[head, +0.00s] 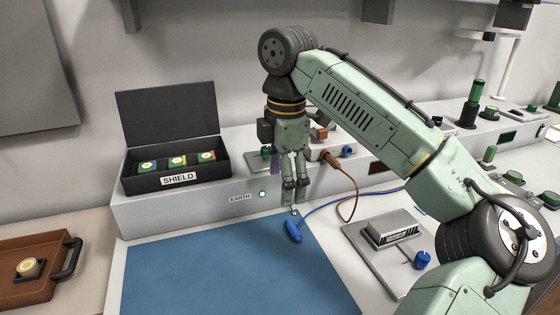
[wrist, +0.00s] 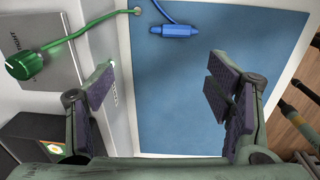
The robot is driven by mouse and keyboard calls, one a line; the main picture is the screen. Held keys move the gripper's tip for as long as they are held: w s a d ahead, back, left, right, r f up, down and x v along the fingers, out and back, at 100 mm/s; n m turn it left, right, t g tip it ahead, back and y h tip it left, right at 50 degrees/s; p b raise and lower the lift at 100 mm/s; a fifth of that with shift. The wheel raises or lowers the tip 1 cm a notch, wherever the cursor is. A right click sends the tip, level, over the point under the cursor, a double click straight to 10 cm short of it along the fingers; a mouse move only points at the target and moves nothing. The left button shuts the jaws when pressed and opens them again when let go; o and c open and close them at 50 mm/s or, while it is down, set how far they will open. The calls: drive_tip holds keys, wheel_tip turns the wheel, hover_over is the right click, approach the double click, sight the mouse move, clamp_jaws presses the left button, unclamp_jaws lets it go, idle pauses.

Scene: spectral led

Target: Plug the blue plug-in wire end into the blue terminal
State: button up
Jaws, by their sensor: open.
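The blue plug-in wire end (head: 293,232) lies on the blue mat, close below my gripper (head: 294,207) in the head view. Its blue wire runs right across the bench. In the wrist view the blue plug (wrist: 175,31) lies crosswise near the top, beyond my open, empty fingers (wrist: 160,82). A blue round part (head: 348,150), which looks like the blue terminal, sits on a white block (head: 318,153) on the ledge, partly behind my arm. An orange-brown plug (head: 330,156) sits at the same block, just left of the blue part.
The blue mat (head: 225,275) is otherwise clear. A black SHIELD box (head: 178,179) stands on the grey ledge (head: 150,212). A grey plate (head: 377,262) with a blue knob (head: 423,260) lies right. A green plug (wrist: 25,65) with green wire shows in the wrist view.

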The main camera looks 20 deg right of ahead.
sight(292, 225)
drive_tip(key=shift+g, duration=0.3)
drive_tip(key=f, duration=0.3)
drive_tip(key=d+f, duration=0.1)
drive_tip(key=f, duration=0.3)
drive_tip(key=s+f+p, duration=0.1)
drive_tip(key=f, duration=0.2)
drive_tip(key=shift+d+f, duration=0.15)
drive_tip(key=shift+d, duration=0.2)
drive_tip(key=shift+c, duration=0.3)
drive_tip(key=c, duration=1.1)
drive_tip(key=o, duration=1.1)
wheel_tip(292, 225, up, 12)
drive_tip(key=shift+r, duration=0.1)
